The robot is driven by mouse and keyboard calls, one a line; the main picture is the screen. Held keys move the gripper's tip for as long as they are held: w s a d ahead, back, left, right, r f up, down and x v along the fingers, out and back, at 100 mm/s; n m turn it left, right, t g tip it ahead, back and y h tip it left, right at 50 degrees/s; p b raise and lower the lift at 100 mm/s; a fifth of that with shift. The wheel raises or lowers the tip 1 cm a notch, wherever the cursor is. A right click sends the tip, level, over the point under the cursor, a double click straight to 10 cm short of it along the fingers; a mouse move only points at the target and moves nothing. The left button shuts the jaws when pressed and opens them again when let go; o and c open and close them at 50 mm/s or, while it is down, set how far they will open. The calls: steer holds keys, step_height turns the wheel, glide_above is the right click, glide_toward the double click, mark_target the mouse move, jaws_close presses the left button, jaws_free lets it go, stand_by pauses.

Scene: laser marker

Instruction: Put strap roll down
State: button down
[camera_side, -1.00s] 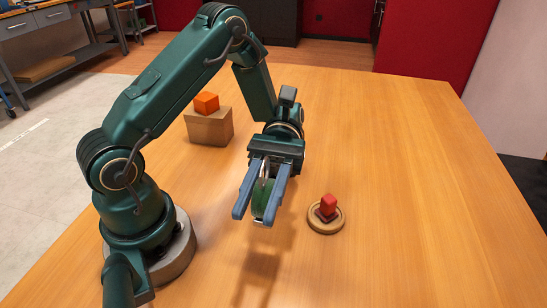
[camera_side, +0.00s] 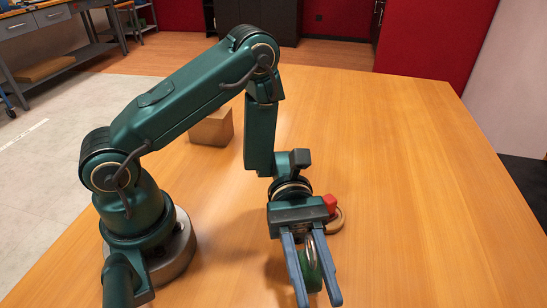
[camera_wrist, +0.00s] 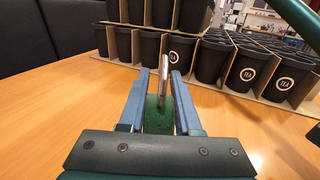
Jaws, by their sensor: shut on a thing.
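The strap roll (camera_side: 311,264) is a green roll with a pale metallic part on it. It is held on edge between the two blue-grey fingers of my gripper (camera_side: 318,297), which is shut on it. In the wrist view the green of the roll (camera_wrist: 157,118) shows between the fingers (camera_wrist: 163,78), with the metallic part standing up at its far side. The roll is over the front middle of the wooden table (camera_side: 420,200). I cannot tell whether its lower edge touches the table.
A red piece (camera_side: 330,203) on a round wooden base (camera_side: 336,221) stands just behind my gripper, partly hidden. Black cups (camera_wrist: 250,68) in cardboard trays fill the wrist view's far side. The table's right side is clear.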

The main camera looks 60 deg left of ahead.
mark_target(310, 292)
steer(key=shift+d+f, duration=0.1)
steer(key=shift+f, duration=2)
steer(key=shift+f, duration=0.1)
steer(key=c, duration=0.6)
jaws_free()
